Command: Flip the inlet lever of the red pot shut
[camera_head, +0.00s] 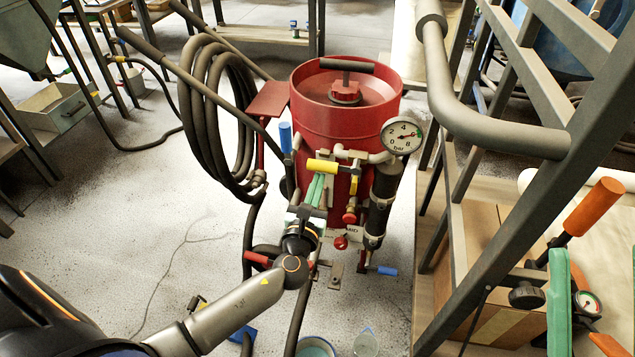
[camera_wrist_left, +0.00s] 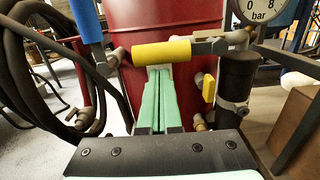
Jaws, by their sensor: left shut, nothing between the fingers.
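The red pot (camera_head: 345,115) stands upright on the floor, with valves and levers on its front. A yellow lever handle (camera_head: 322,166) lies roughly level there; it also shows in the left wrist view (camera_wrist_left: 162,53). A blue lever handle (camera_head: 286,138) stands upright left of it, and shows in the left wrist view (camera_wrist_left: 86,20). No readable label shows which is the inlet lever. My left gripper (camera_head: 319,176) is shut and empty. Its green fingertips (camera_wrist_left: 159,71) are just below the yellow handle; whether they touch it I cannot tell.
A pressure gauge (camera_head: 402,135) and a black cylinder (camera_head: 381,200) sit right of the levers. A coiled black hose (camera_head: 215,110) hangs at the left. A metal frame (camera_head: 500,210) with a thick grey pipe closes off the right. Buckets (camera_head: 316,347) stand in front. Floor at left is mostly clear.

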